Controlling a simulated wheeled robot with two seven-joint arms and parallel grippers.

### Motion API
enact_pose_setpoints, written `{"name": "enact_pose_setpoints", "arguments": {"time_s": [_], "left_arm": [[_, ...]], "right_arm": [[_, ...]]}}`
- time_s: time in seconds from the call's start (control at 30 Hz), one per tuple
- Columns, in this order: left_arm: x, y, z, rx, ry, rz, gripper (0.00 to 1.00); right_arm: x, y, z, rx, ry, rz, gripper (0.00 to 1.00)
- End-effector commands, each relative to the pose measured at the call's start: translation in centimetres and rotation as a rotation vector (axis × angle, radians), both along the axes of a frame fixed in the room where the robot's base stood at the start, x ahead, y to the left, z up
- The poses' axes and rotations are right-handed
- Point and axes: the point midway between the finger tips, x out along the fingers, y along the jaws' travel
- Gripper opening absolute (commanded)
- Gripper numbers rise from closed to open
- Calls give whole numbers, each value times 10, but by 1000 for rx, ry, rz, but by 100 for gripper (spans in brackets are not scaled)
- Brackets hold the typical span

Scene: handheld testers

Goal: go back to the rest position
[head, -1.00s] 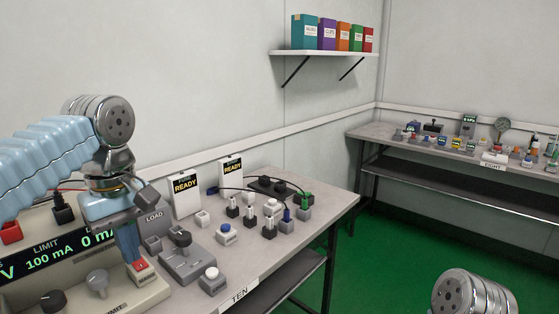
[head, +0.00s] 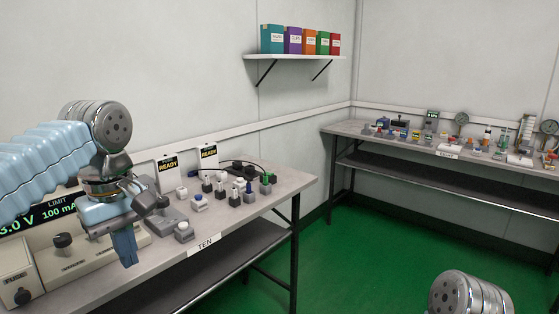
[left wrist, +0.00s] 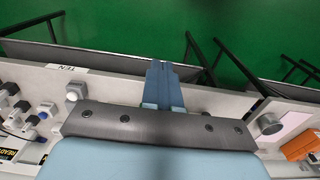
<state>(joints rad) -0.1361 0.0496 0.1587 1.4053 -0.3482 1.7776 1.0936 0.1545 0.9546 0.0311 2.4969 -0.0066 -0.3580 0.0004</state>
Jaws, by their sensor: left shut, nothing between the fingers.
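My left gripper (head: 125,248) is shut and empty. In the head view it points down over the front part of the bench, in front of the power supply (head: 62,240) with its lit green display. In the left wrist view the closed fingers (left wrist: 160,85) reach past the bench's front edge, with green floor beyond. The top of my right arm (head: 468,294) shows at the bottom right of the head view; its gripper is out of the picture.
A second bench (head: 350,128) with many instruments stands along the right wall. A shelf (head: 295,56) holds coloured boxes. Green floor (head: 350,240) lies open between the benches.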

Motion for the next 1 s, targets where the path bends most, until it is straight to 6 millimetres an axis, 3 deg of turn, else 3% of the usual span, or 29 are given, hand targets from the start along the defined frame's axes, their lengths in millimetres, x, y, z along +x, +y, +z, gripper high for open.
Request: {"name": "enact_pose_setpoints", "arguments": {"time_s": [0.37,0.57,0.67,0.77,0.87,1.0], "left_arm": [[37,-21,-59,-36,4,-117,0],[64,-41,-121,-81,3,-222,0],[76,-54,-164,-115,-3,-290,0],[84,-71,-222,-162,-6,-370,0],[81,-93,-300,-229,-18,-460,0],[45,-122,-416,-323,-62,-570,0]], "right_arm": [[1,0,0,1,-1,1,43],[1,0,0,1,-1,1,43],[1,0,0,1,-1,1,43],[1,0,0,1,-1,1,43],[0,0,0,1,-1,1,43],[1,0,0,1,-1,1,43]]}}
